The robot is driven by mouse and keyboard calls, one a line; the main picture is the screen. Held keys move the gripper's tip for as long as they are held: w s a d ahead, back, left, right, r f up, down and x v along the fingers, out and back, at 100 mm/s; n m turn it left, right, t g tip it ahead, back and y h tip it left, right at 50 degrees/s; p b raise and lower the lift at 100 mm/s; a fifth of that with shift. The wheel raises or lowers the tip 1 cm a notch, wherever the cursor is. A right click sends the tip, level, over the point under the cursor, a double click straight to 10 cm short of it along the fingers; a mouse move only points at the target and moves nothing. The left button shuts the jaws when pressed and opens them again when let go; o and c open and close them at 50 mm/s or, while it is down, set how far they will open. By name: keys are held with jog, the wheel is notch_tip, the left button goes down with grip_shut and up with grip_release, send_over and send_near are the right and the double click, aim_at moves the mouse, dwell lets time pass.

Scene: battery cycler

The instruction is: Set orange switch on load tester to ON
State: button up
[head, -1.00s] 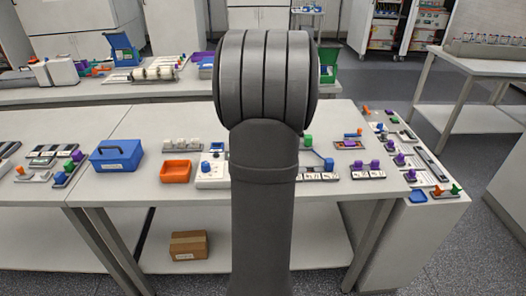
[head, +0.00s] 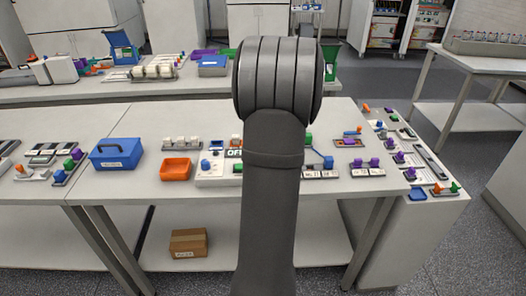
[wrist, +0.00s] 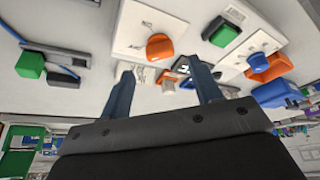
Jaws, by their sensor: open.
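My gripper (wrist: 161,72) is open, its two dark blue fingers apart with nothing between them. An orange round knob (wrist: 160,46) on a white panel (wrist: 133,28) shows just beyond the fingertips in the wrist view. It may be the load tester's switch, but I cannot read its label. In the head view, an OFF sign (head: 235,153) stands behind a white unit with a blue knob (head: 206,164). My arm hides the gripper and part of the bench there.
In the head view, an orange tray (head: 175,169) and a blue box (head: 116,153) stand left on the bench. Purple-topped fixtures (head: 367,165) are right of my arm.

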jog(key=x, duration=0.5)
jog(key=shift+r, duration=0.1)
jog(key=c, duration=1)
